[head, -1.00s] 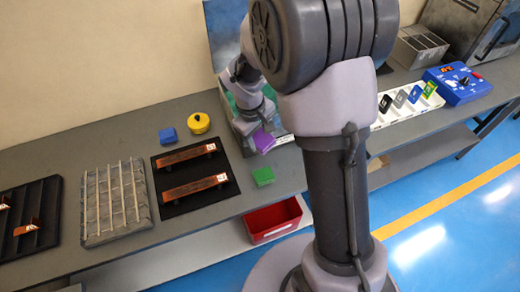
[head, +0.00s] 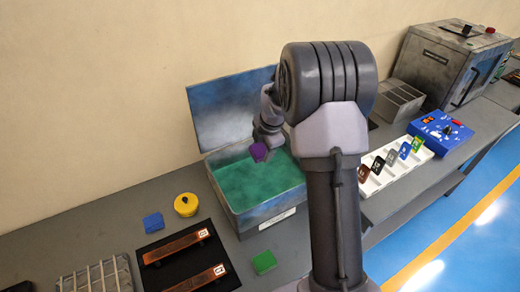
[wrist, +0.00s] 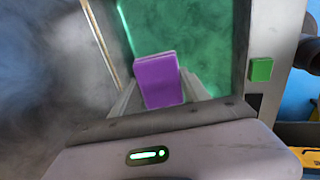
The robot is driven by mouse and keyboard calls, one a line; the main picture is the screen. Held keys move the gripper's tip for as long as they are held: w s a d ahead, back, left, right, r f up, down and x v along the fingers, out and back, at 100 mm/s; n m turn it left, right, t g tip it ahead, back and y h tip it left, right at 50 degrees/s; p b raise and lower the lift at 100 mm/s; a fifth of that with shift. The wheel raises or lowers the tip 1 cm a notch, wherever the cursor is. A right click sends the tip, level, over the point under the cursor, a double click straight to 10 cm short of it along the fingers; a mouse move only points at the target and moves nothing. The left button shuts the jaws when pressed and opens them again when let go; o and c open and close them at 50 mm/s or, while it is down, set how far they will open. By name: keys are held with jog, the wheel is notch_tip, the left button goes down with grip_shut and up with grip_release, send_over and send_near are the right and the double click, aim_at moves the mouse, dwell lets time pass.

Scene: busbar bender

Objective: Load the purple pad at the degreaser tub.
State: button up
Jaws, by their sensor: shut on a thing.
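The purple pad (head: 259,152) is held in my gripper (head: 264,146), which is shut on it. It also shows in the wrist view (wrist: 158,82), upright between the fingers (wrist: 160,100). The degreaser tub (head: 276,209) stands on the bench with its lid (head: 232,105) raised at the back and green fluid (head: 237,183) inside. The pad appears over the far part of the fluid in the head view. The wrist view shows green fluid (wrist: 215,40) behind it. I cannot tell the pad's height above the fluid.
A green pad (head: 264,262) lies before the tub. A blue block (head: 153,222) and yellow tin (head: 186,204) stand left. A black mat (head: 163,241) holds copper bars. A white rack (head: 426,157) with several tags and a blue control box (head: 440,132) are right.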

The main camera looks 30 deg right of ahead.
aim_at(261, 146)
notch_tip(261, 146, down, 10)
jog(key=b, duration=0.7)
jog(key=shift+f+b, duration=0.15)
jog(key=shift+b, duration=0.2)
jog(key=shift+w, duration=0.1)
jog(key=shift+r+p, duration=2.85)
jog(key=shift+r, duration=1.7)
notch_tip(261, 146, up, 4)
jog(key=p, duration=0.2)
jog(key=shift+r+p, duration=0.1)
jog(key=shift+p, duration=0.25)
